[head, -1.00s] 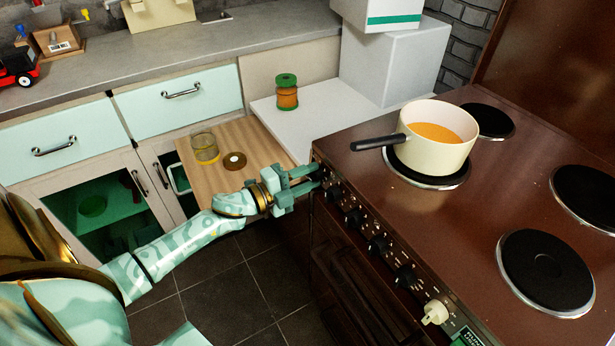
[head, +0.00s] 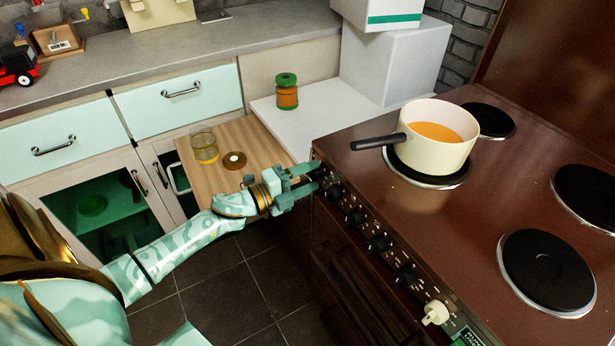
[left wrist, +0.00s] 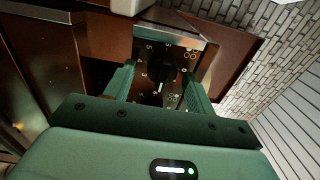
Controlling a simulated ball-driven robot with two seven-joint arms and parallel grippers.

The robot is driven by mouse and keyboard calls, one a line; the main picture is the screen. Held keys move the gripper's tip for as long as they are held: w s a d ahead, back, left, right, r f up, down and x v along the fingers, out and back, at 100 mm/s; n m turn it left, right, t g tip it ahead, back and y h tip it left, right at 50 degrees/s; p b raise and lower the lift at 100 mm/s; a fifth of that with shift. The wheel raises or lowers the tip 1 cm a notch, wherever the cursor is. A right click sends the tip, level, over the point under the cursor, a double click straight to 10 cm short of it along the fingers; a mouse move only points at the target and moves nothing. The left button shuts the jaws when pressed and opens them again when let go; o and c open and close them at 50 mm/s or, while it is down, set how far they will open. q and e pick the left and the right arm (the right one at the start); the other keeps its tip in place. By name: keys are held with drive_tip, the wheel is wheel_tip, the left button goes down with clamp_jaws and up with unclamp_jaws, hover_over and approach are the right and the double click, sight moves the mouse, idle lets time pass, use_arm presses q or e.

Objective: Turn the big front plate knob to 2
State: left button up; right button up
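The brown stove has a row of dark knobs (head: 377,243) along its front edge. My left gripper (head: 315,177) is at the far end of this row, its fingers pointing at the panel. In the left wrist view the gripper (left wrist: 160,88) is open, with one green finger on each side of a dark knob (left wrist: 165,72). The dial around this knob shows white numbers, with 5, 4 and 3 on the left side. I cannot tell whether the fingers touch the knob, or its exact setting. My right gripper is not in view.
A bare black plate (head: 547,270) lies nearer. A wooden board (head: 215,178) with a glass jar (head: 205,148) is left of the stove.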

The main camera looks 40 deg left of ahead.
use_arm(q)
drive_tip(key=p+v, duration=0.2)
drive_tip(key=v, duration=1.4)
drive_tip(key=shift+s+p, duration=0.2)
drive_tip(key=shift+p, duration=0.2)
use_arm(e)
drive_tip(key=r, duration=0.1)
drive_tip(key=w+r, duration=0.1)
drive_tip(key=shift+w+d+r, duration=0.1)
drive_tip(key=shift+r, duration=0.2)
